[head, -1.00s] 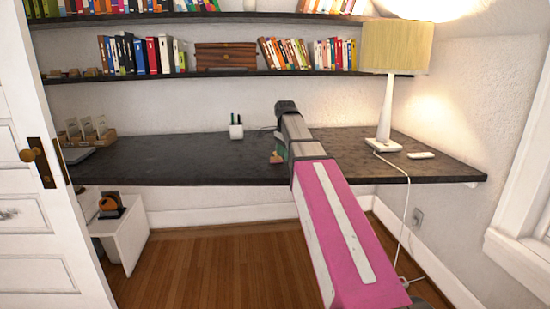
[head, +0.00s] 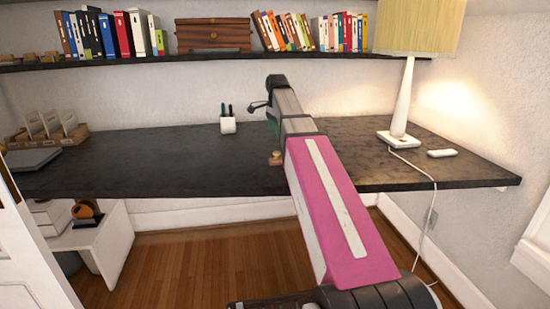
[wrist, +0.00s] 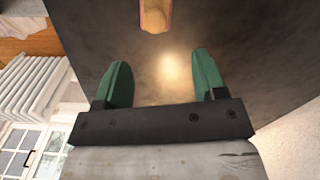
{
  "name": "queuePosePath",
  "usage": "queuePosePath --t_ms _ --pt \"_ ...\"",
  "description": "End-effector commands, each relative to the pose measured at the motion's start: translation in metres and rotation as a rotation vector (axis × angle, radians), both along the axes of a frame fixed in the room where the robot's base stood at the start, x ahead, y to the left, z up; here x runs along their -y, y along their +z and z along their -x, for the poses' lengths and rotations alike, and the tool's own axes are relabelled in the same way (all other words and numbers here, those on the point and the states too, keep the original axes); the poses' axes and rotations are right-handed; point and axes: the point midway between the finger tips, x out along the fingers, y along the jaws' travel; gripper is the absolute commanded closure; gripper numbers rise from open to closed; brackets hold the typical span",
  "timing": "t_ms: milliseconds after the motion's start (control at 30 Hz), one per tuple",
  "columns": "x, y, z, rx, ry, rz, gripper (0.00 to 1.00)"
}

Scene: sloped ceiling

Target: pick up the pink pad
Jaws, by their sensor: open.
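A small wooden, stamp-like object (head: 275,158) stands near the front edge of the dark desk, just left of my arm. In the wrist view, the tan object with a thin pinkish border (wrist: 155,15) is cut off by the top edge. I cannot tell whether that border belongs to the pink pad; no separate pad shows clearly. My gripper (wrist: 160,68) is open and empty, its green fingers apart over the desk. The object lies beyond the fingertips, roughly in line with the gap. In the head view, my gripper (head: 272,122) is partly hidden by my arm.
The dark desk (head: 130,165) is mostly clear around the object. A white pen cup (head: 228,125) stands behind it. A lamp (head: 398,120) and a small white device (head: 441,153) are at right. A wooden organizer (head: 48,135) is at left; a bookshelf (head: 150,62) hangs above.

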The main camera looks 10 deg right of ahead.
Motion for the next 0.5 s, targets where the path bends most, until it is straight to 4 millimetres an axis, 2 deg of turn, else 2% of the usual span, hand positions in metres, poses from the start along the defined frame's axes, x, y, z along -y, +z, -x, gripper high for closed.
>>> queuePosePath --t_ms 400,500 --pt "0.0 -0.05 0.001 -0.001 0.0 0.0 0.35" --pt "0.0 -0.055 0.001 -0.001 0.0 0.0 0.35"
